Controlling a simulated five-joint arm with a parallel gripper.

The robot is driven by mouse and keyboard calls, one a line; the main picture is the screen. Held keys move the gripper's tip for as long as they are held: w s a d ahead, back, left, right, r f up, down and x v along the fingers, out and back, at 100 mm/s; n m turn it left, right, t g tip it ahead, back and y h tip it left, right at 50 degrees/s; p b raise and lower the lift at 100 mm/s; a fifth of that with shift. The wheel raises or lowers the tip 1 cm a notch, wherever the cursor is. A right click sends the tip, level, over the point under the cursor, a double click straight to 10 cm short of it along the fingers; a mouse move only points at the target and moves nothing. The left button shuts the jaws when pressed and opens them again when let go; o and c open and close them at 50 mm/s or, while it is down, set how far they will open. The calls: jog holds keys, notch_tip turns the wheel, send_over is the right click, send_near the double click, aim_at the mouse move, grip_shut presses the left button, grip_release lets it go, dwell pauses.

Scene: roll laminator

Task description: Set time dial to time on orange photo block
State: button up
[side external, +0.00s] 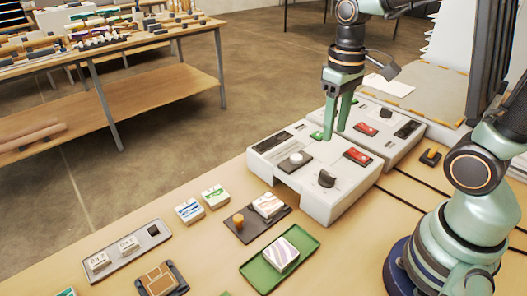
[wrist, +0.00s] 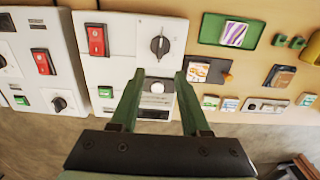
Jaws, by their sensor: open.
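A white laminator (side external: 318,190) carries a black pointer dial (side external: 326,179), a pale round knob (side external: 297,158), a red switch (side external: 357,155) and a green button (side external: 316,135). Which control is the time dial I cannot tell. In the wrist view the black dial (wrist: 159,45) has tick marks around it. My gripper (side external: 335,134) is open and empty above the laminator, pointing down. In the wrist view the pale knob (wrist: 157,87) appears between its fingers, apart from them. A block with an orange-brown pattern (wrist: 199,72) lies on a dark tray; any time on it is unreadable.
A second similar unit (side external: 385,113) stands behind the laminator. A green tray (side external: 257,273) holds a purple-striped block (side external: 281,254). The dark tray (side external: 239,232) has an orange knob (side external: 238,220). Two photo blocks (side external: 189,210) and a grey strip (side external: 125,253) lie further left. A workbench (side external: 150,70) stands behind.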

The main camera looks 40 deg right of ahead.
aim_at(327, 173)
notch_tip(327, 173, down, 12)
jog(key=shift+r, duration=0.15)
dwell(0.3)
jog(key=shift+c, duration=0.3)
grip_shut()
